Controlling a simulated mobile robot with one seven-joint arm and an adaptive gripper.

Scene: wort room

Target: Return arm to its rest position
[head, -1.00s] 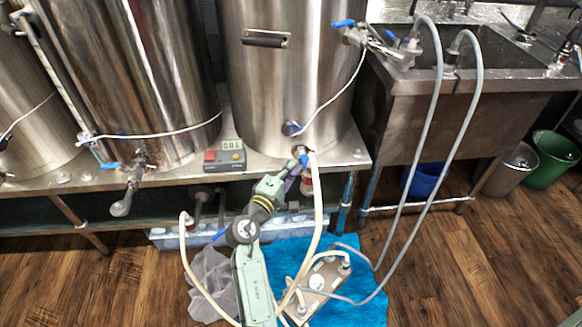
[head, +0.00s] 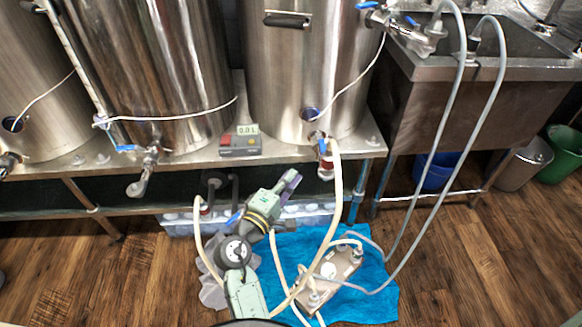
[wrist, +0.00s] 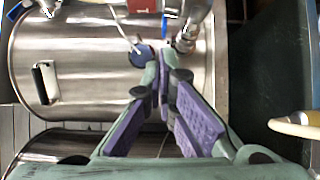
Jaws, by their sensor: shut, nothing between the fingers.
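My gripper (head: 291,181) is in front of the steel bench, below and to the left of the right kettle's blue-handled valve (head: 322,146), and apart from it. In the wrist view, the gripper (wrist: 163,68) has its purple-padded fingers converging at the tips, shut with nothing between them. My arm is bent and reaches up from the bottom of the head view, over the floor.
Large steel kettles (head: 300,60) stand on the bench (head: 200,154). A pale hose hangs from the right kettle's valve near my arm. A pump (head: 330,277) sits on a blue towel (head: 375,300). Grey hoses (head: 440,130) hang from the sink side. The left floor is clear.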

